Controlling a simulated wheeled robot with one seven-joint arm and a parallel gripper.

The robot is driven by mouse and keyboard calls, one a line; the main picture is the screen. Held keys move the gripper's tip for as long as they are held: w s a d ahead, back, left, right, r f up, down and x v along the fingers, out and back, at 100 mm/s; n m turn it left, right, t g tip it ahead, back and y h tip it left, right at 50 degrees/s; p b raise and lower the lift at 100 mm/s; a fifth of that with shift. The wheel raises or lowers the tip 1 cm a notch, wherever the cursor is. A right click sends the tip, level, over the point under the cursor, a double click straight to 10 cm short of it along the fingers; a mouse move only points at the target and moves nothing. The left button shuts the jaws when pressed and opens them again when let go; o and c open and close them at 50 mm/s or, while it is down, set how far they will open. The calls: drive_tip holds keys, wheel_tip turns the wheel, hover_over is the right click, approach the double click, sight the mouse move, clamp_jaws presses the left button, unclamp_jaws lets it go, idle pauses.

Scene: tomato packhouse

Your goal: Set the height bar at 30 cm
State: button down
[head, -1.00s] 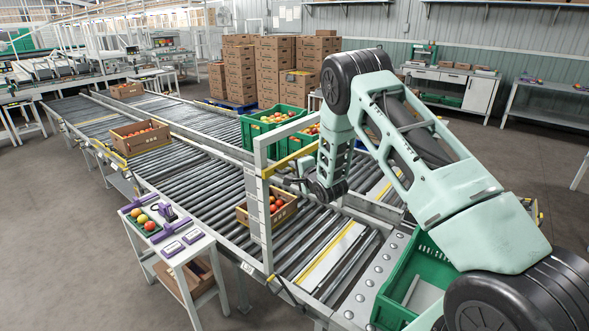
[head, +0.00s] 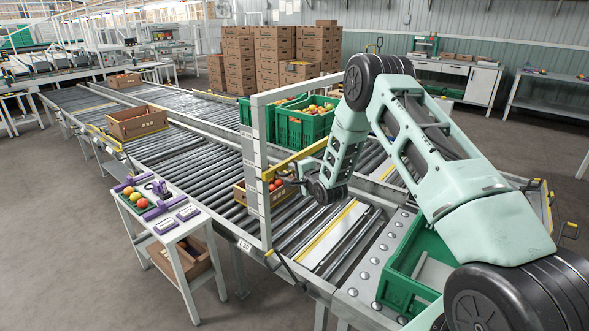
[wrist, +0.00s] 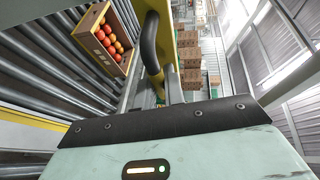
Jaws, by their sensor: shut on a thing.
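The yellow height bar (head: 300,157) spans a pale gantry frame over the roller conveyor. Its left end meets the marked upright (head: 254,180) about halfway up; the scale figures are too small to read. My gripper (head: 290,182) is at the near side of the bar, close to its left end. It is shut on the bar's dark handle (wrist: 149,45), which curves beside the yellow bar in the wrist view (wrist: 166,30). The fingertips are partly hidden by my wrist.
A cardboard crate of tomatoes (head: 240,194) lies on the rollers under the frame. Green crates (head: 305,130) stand behind the bar. An open green crate (head: 395,285) is at the lower right. A small side table (head: 185,238) holds fruit and purple tools.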

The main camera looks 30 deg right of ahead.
wheel_tip(320, 180, down, 6)
drive_tip(key=b, duration=0.3)
drive_tip(key=shift+b, duration=0.35)
drive_tip(key=c, duration=1.5)
unclamp_jaws()
drive_tip(key=s+r+b, duration=0.2)
drive_tip(key=s+r, duration=0.1)
drive_tip(key=s, duration=1.4)
drive_tip(key=shift+a, duration=0.45)
drive_tip(key=shift+r, duration=0.1)
